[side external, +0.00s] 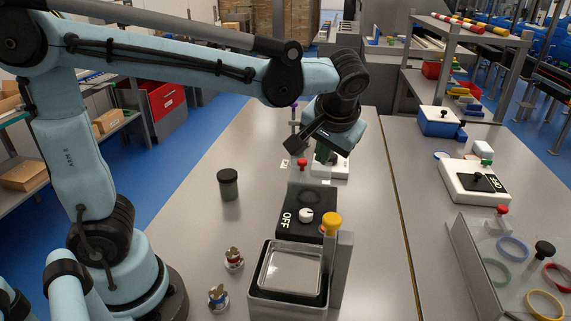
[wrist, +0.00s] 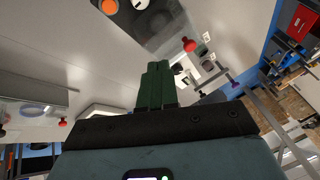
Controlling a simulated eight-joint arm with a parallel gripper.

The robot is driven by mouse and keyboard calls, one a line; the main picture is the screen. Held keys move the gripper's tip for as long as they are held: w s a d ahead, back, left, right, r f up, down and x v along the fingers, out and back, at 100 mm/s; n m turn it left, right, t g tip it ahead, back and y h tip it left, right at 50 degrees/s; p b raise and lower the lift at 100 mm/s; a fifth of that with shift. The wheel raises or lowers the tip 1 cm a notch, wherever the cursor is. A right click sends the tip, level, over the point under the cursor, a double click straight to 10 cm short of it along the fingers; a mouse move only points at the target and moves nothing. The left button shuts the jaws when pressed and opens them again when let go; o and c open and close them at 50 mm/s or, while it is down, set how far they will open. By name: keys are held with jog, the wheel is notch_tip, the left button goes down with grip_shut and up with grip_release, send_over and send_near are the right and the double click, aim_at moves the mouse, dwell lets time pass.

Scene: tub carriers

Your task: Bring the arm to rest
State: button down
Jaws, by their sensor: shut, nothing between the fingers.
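My gripper (side external: 322,156) hangs in the air over the back part of the near bench, at the end of my bent arm. In the wrist view its green fingers (wrist: 157,72) lie side by side, closed, with nothing seen between them. Below and in front of it stands a black unit marked OFF with a white knob (side external: 306,215). A red knob (side external: 302,163) is close to the gripper on its left. Part of a white-based item behind the gripper is hidden by it.
A square tray (side external: 256,281) and a yellow-capped post (side external: 331,222) stand at the front. A dark lidded canister (side external: 228,186) and two small metal pieces (side external: 234,260) are on the left. The left bench surface is mostly clear.

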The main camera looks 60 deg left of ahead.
jog(key=s+a+f+m+t+h, duration=0.2)
jog(key=s+f+m+t+h, duration=0.1)
jog(key=s, duration=0.6)
jog(key=shift+f+m+t+h, duration=0.4)
jog(key=shift+f+t+h, duration=0.2)
jog(key=shift+f+h, duration=0.35)
jog(key=shift+r, duration=0.1)
